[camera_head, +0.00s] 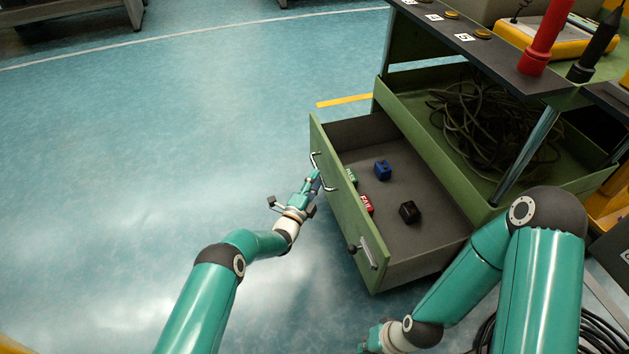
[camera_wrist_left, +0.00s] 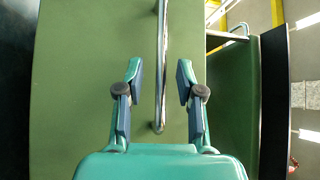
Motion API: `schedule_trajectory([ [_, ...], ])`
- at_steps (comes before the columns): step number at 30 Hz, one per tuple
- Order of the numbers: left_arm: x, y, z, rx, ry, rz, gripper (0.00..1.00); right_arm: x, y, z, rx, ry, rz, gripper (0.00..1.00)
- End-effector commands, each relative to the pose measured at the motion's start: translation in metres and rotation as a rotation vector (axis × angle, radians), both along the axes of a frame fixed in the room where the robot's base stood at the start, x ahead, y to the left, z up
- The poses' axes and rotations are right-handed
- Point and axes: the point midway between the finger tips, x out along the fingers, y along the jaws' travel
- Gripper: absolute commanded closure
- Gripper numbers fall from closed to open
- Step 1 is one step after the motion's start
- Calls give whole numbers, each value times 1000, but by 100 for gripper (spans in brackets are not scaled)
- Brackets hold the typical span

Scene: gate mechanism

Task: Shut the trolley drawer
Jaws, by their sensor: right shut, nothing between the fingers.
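The green trolley drawer (camera_head: 335,200) is pulled well out of the trolley (camera_head: 440,150). It has a metal bar handle (camera_head: 319,160) on the far part of its front and a second handle (camera_head: 368,258) on the near part. My left gripper (camera_head: 315,180) is at the far handle, in front of the drawer. In the left wrist view my left gripper (camera_wrist_left: 160,82) is open, with the handle bar (camera_wrist_left: 161,55) seen between its separated fingers. My right gripper (camera_head: 372,343) is low in the head view, shut and empty, apart from the drawer and partly hidden.
The drawer holds a blue block (camera_head: 383,170), a black block (camera_head: 410,212), a red item (camera_head: 367,204) and a green item (camera_head: 351,177). A cable coil (camera_head: 490,125) lies on the trolley shelf. Open floor (camera_head: 150,150) lies left of the drawer.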

Motion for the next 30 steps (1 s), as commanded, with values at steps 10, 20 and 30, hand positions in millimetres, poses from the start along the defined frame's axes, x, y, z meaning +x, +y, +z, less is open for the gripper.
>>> schedule_trajectory([
  [10, 26, -12, 3, 0, 0, 1, 63, 0, 0, -22, 0, 0, 0, 100],
  [20, 27, -12, 4, 0, 0, 2, 70, 0, 0, -22, 0, 0, 0, 100],
  [30, 26, -11, 3, -1, 2, 3, 100, 0, 0, -22, 0, 0, 0, 100],
])
